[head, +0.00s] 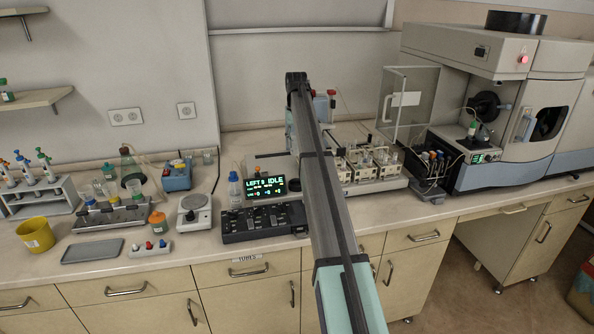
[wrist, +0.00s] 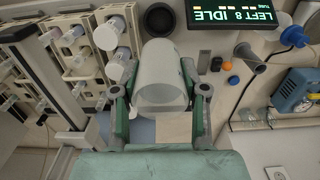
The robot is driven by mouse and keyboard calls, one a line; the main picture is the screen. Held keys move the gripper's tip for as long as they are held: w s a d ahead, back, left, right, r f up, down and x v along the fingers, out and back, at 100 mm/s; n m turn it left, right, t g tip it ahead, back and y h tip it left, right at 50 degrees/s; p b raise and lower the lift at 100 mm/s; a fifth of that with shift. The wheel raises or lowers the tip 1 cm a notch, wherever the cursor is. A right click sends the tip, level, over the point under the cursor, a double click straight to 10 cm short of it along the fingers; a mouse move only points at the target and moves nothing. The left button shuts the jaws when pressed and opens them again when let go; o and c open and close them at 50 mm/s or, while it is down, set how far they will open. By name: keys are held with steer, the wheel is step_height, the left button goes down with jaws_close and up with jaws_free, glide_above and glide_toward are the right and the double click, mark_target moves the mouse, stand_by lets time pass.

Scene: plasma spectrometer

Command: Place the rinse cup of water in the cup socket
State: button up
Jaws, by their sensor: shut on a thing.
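In the wrist view a translucent whitish cup (wrist: 160,65) sits between the two fingers of my gripper (wrist: 160,90), which is shut on it. The cup's rounded rim faces the camera; I cannot tell the water level. Just beyond the cup is a dark round ring-like recess (wrist: 159,18), which may be the cup socket; the cup appears apart from it in the picture, but the height between them is unclear.
A pump unit with clear-lidded heads (head: 370,165) is to the right.

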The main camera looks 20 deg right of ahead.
step_height(320, 180, down, 13)
steer(key=p, duration=0.3)
steer(key=shift+r+p, duration=0.1)
steer(key=shift+p, duration=0.2)
steer(key=shift+f, duration=0.75)
steer(key=o, duration=0.9)
steer(key=shift+r, duration=0.15)
step_height(320, 180, up, 13)
steer(key=b, duration=0.3)
steer(key=shift+b, duration=0.35)
